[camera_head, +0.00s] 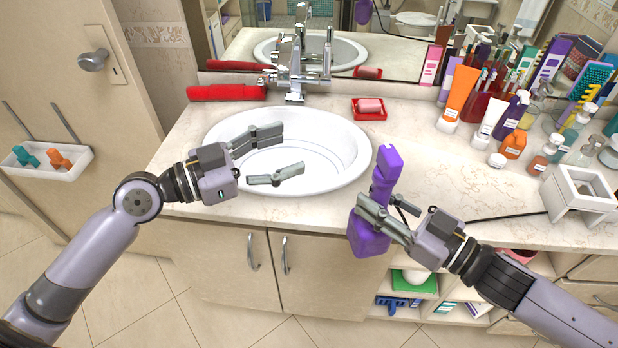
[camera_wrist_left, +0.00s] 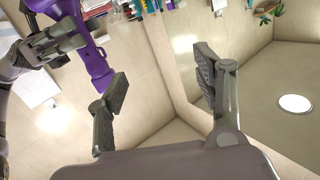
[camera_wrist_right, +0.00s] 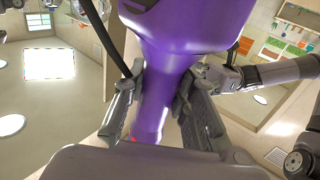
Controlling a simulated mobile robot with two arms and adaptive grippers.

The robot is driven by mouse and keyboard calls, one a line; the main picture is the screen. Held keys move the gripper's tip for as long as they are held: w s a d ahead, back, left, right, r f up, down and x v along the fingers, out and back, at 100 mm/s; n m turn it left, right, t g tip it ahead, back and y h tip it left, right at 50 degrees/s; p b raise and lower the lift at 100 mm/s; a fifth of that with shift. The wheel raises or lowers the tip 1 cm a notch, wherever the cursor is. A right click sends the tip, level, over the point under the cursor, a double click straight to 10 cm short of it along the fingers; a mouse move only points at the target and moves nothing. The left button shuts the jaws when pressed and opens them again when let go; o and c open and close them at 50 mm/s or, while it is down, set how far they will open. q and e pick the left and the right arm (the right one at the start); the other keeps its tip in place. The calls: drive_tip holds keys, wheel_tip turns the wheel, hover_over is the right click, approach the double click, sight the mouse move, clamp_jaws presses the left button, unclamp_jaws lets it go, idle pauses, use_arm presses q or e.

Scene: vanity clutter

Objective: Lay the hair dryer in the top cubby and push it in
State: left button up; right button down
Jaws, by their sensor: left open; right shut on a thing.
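The purple hair dryer (camera_head: 387,165) is held up at the counter's front edge, right of the sink, in the head view. My right gripper (camera_head: 378,213) is shut on it, and the right wrist view (camera_wrist_right: 155,85) shows its purple body between the fingers. The dryer also shows at the upper left of the left wrist view (camera_wrist_left: 95,60). My left gripper (camera_head: 277,155) is open and empty over the sink, left of the dryer. Open cubbies (camera_head: 443,272) show under the counter at the right; my right arm hides part of them.
The sink (camera_head: 345,160) with its faucet fills the middle of the counter. Bottles and tubes (camera_head: 457,92) crowd the right back. A white stand (camera_head: 580,190) is at the right, with a dark cord beside it. A green item (camera_head: 425,283) sits in a cubby.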

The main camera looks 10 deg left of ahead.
sight(380, 169)
drive_tip(key=shift+r, duration=0.15)
use_arm(q)
drive_tip(key=s+d+r+m+g+h, duration=0.2)
drive_tip(key=s+d+g+h, duration=0.15)
drive_tip(key=s+d, duration=0.3)
use_arm(e)
drive_tip(key=shift+a, duration=0.1)
use_arm(q)
drive_tip(key=shift+y, duration=0.25)
drive_tip(key=x, duration=1.2)
drive_tip(key=shift+d+f, duration=0.15)
drive_tip(key=shift+f, duration=0.1)
drive_tip(key=shift+c, duration=0.3)
clamp_jaws()
drive_tip(key=shift+r, duration=0.15)
use_arm(e)
drive_tip(key=c, duration=1.2)
unclamp_jaws()
drive_tip(key=shift+c, duration=0.2)
